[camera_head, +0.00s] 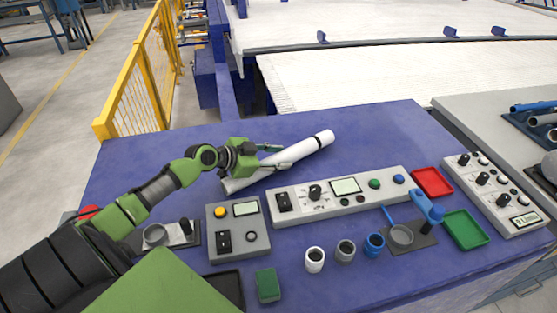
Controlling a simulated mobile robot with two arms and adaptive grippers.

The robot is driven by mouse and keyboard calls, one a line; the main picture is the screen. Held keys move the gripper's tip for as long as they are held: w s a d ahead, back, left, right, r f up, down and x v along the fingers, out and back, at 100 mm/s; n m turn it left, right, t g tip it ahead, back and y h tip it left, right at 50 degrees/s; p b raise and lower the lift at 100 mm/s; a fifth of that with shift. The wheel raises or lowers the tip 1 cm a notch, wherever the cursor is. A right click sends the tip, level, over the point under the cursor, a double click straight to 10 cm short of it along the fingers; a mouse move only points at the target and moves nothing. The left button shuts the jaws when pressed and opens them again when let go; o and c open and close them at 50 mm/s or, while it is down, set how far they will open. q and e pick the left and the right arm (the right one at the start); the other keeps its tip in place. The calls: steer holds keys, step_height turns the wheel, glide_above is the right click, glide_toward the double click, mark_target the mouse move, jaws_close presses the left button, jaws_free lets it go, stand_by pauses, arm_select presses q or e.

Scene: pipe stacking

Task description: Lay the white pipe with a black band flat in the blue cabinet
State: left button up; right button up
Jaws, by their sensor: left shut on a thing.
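My left gripper (277,158) comes in from the left and is shut on the pipe's middle part. The pipe is over the blue bench top (375,127); I cannot tell whether it touches it. Part of the pipe is hidden behind the gripper. No open cabinet interior shows; whether this blue bench is the blue cabinet is unclear. My right gripper is not in view.
A long control panel (375,196) and a smaller button box (238,243) stand in front of the pipe. Small cups, a red tray (431,183) and a green tray (465,229) lie to the right. The bench's back right is clear. A yellow fence (140,88) stands behind left.

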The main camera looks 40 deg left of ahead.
arm_select(q)
steer(key=shift+f, duration=0.55)
steer(key=shift+f, duration=0.1)
steer(key=o, duration=1)
steer(key=shift+f, duration=0.1)
steer(key=shift+c, duration=0.2)
steer(key=o, duration=0.3)
steer(key=shift+o, duration=0.2)
